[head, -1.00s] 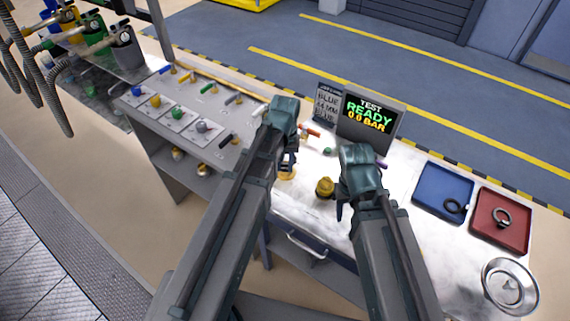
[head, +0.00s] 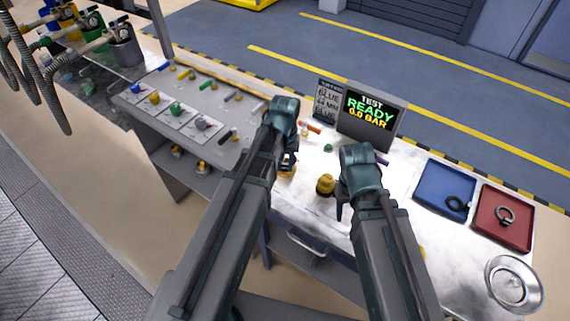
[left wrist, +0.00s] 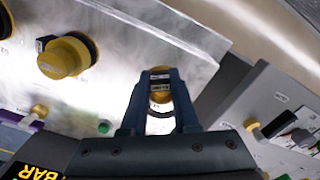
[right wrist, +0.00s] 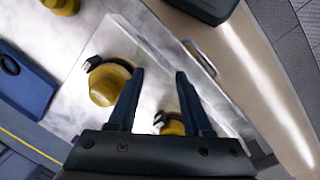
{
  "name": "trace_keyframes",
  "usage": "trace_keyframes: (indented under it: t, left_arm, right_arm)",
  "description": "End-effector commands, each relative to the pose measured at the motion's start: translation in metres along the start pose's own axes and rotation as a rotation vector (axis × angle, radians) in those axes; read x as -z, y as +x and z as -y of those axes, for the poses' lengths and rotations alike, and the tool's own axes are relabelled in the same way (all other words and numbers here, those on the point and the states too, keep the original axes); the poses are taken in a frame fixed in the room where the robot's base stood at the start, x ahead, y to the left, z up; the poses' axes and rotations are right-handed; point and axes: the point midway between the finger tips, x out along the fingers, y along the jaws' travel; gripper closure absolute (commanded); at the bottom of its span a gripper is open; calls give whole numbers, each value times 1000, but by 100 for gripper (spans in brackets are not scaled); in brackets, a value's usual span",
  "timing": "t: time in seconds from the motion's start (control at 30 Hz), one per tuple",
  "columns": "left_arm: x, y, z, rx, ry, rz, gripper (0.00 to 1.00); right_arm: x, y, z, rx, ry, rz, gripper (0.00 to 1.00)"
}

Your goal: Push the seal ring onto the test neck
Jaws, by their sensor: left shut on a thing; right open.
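My left gripper (head: 288,160) points down at the bench and is shut on the dark seal ring (left wrist: 160,128), which shows as a thin arc between the fingers in the left wrist view. A yellow neck (head: 287,173) with a small label stands right at those fingertips; it also shows in the left wrist view (left wrist: 160,94). I cannot tell whether the ring is around the neck or how deep it sits, as the fingers hide the contact. My right gripper (right wrist: 158,80) is open and empty above the bench, with yellow fittings below it.
Another yellow fitting (head: 325,185) stands between the grippers. A test display (head: 370,112) reading READY 0.0 BAR is behind. At right are a blue tray (head: 430,190) with a black ring, a red tray (head: 485,228) with a grey ring, and a round metal dish (head: 513,285).

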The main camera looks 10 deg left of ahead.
Motion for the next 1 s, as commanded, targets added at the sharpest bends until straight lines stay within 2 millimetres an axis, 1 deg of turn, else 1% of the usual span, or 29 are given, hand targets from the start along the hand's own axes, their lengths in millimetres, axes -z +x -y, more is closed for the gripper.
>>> trace_keyframes:
  t: [0.67,1.0]
  left_arm:
    - [0,0,0,0,0,0,100]
    - [0,8,0,0,0,0,100]
  right_arm:
    - [0,0,0,0,0,0,50]
    - [0,8,1,0,0,0,50]
